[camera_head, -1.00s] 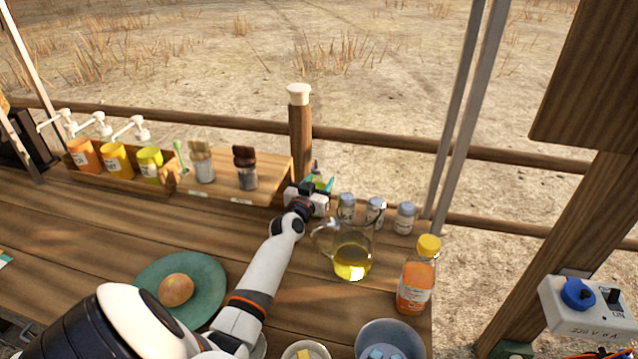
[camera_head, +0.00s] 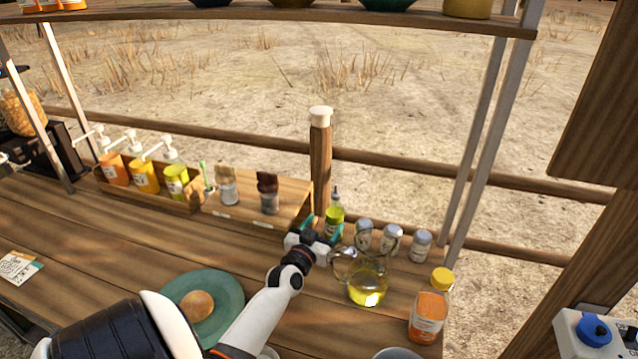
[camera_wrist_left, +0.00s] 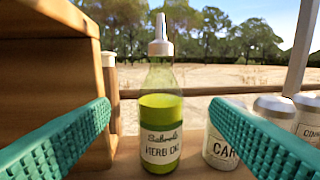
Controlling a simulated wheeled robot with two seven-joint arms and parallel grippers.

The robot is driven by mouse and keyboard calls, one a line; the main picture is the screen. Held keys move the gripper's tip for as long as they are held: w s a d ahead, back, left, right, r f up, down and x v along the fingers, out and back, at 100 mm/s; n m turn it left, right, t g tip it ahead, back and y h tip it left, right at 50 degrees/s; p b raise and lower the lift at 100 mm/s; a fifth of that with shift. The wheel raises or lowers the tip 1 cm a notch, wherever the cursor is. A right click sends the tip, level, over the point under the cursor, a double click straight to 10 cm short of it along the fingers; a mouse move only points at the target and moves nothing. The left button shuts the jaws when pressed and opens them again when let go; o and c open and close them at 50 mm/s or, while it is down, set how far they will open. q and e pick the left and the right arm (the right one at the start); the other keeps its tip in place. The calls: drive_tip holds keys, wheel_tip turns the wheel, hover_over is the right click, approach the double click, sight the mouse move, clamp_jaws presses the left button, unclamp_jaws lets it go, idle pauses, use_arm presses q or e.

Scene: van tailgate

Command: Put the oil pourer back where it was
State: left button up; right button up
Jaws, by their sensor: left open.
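The oil pourer is a clear bottle of green herb oil (camera_head: 334,215) with a pale nozzle. It stands upright at the back of the counter, right of the wooden rack's end. In the left wrist view the bottle (camera_wrist_left: 161,125) stands between and beyond the two teal fingers, its label facing me. My left gripper (camera_head: 319,232) is open, with its fingers pointing at the bottle; no grip on it shows. The lower part of the bottle is partly hidden by the gripper in the head view. My right gripper is not in view.
Several grey-lidded spice jars (camera_head: 390,240) stand right of the bottle. A glass jug of yellow oil (camera_head: 367,288) is close beside my left wrist. The wooden rack (camera_head: 285,210) holds brushes and sauce pots. An orange-filled bottle (camera_head: 428,315) stands at the right; a teal plate (camera_head: 228,290) lies in front.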

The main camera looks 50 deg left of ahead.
use_arm(q)
drive_tip(key=shift+v, duration=1.4)
drive_tip(key=shift+f, duration=0.1)
